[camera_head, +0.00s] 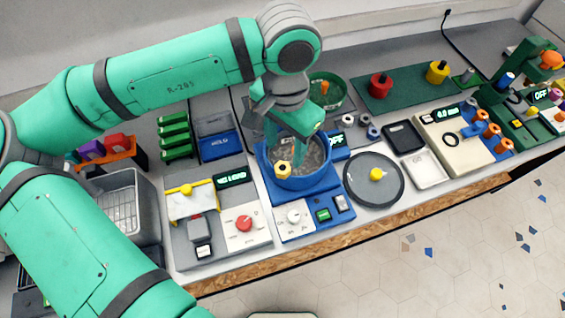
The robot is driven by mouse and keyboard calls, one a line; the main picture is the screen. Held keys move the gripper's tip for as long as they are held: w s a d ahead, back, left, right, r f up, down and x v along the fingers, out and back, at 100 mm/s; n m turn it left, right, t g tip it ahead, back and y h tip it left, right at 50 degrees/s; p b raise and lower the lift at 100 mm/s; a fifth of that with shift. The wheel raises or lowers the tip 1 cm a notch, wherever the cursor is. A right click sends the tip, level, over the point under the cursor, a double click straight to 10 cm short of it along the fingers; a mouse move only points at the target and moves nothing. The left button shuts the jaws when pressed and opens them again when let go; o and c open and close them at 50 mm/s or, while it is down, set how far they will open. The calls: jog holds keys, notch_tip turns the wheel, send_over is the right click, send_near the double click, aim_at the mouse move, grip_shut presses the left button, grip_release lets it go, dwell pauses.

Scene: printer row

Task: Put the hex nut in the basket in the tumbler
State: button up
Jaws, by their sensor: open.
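The tumbler (263,166) is a blue machine with a round, open, grey-lined drum, at the centre of the bench. A small yellow piece with a dark hole (283,169), which looks like the hex nut, shows at the front of the drum, against its near wall. I cannot tell whether it rests inside or on the rim. My gripper (287,150) points down over the drum, open, its fingers partly blending with the grey interior. The yellow piece is just below and in front of the fingers. A grey basket (150,205) stands at the left, partly behind my arm; no nut is visible in it.
Right is a round dark plate with a yellow knob (376,174). A green bowl (329,91) stands behind. The bench is crowded; open floor lies in front.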

aim_at(283, 169)
jog(key=shift+s+a+f, duration=0.1)
jog(key=shift+s+f, duration=0.05)
jog(key=shift+f, duration=0.55)
jog(key=shift+s+a+f, duration=0.1)
jog(key=shift+s+f, duration=0.05)
jog(key=shift+f, duration=0.55)
jog(key=shift+s+a+f, duration=0.1)
jog(key=shift+a+f, duration=0.05)
jog(key=shift+f, duration=2.05)
jog(key=shift+w, duration=0.2)
jog(key=c, duration=1.2)
jog(key=shift+s+a, duration=0.15)
jog(key=shift+d+r, duration=0.3)
jog(key=shift+r, duration=0.35)
jog(key=s+d+r, duration=0.9)
jog(key=s+r, duration=0.1)
jog(key=r, duration=0.1)
jog(key=shift+r, duration=0.4)
